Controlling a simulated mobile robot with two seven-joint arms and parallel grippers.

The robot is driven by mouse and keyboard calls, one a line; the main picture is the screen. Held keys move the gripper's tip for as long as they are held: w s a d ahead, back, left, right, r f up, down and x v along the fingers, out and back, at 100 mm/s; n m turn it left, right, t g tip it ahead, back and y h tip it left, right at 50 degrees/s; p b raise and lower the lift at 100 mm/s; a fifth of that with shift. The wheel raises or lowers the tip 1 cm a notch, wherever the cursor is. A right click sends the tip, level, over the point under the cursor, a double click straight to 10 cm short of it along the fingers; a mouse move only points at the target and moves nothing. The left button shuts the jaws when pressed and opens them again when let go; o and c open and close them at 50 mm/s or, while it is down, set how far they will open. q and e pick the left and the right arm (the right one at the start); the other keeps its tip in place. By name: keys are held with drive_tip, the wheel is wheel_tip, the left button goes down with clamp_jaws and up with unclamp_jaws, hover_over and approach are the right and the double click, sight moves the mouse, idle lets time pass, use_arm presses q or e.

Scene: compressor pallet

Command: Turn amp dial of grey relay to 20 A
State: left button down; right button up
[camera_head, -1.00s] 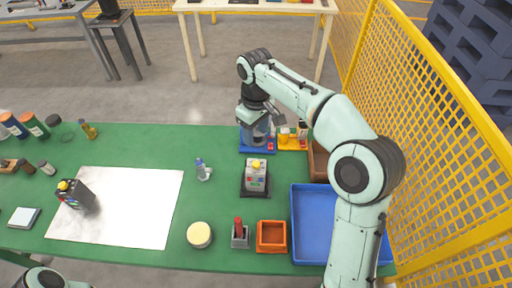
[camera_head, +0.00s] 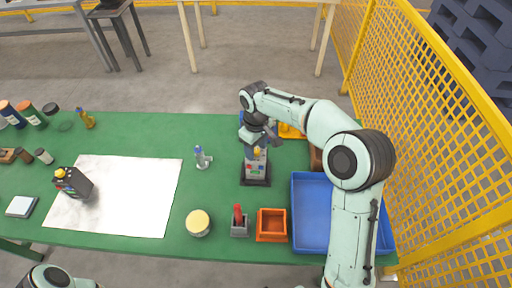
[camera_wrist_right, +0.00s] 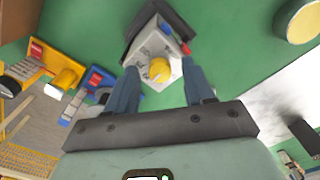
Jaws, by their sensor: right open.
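The grey relay (camera_head: 256,168) stands on a dark base in the middle of the green table. Its yellow dial (camera_wrist_right: 159,69) faces the right wrist camera, with markings around it too small to read. My right gripper (camera_head: 254,146) is just above the relay in the head view. In the right wrist view its two fingers (camera_wrist_right: 160,88) are apart, with the relay's dial beyond and between their tips and nothing held. I cannot tell whether the fingers touch the relay. My left gripper is out of view; only part of my left arm shows at the bottom left.
A black relay with a yellow dial (camera_head: 73,183) stands on a white sheet (camera_head: 125,205). A blue tray (camera_head: 312,215), an orange bin (camera_head: 271,226) and a round yellow-topped tin (camera_head: 198,222) are in front. A small bottle (camera_head: 201,158) stands left of the grey relay.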

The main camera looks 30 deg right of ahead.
sight(256, 151)
clamp_jaws()
drive_tip(key=shift+m, duration=0.3)
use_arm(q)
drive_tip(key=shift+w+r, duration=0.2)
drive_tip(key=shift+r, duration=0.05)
use_arm(e)
unclamp_jaws()
use_arm(q)
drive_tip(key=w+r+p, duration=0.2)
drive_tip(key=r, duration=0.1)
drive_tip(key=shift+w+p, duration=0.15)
drive_tip(key=shift+p, duration=0.15)
use_arm(e)
wheel_tip(256, 151, up, 13)
drive_tip(key=shift+r, duration=0.2)
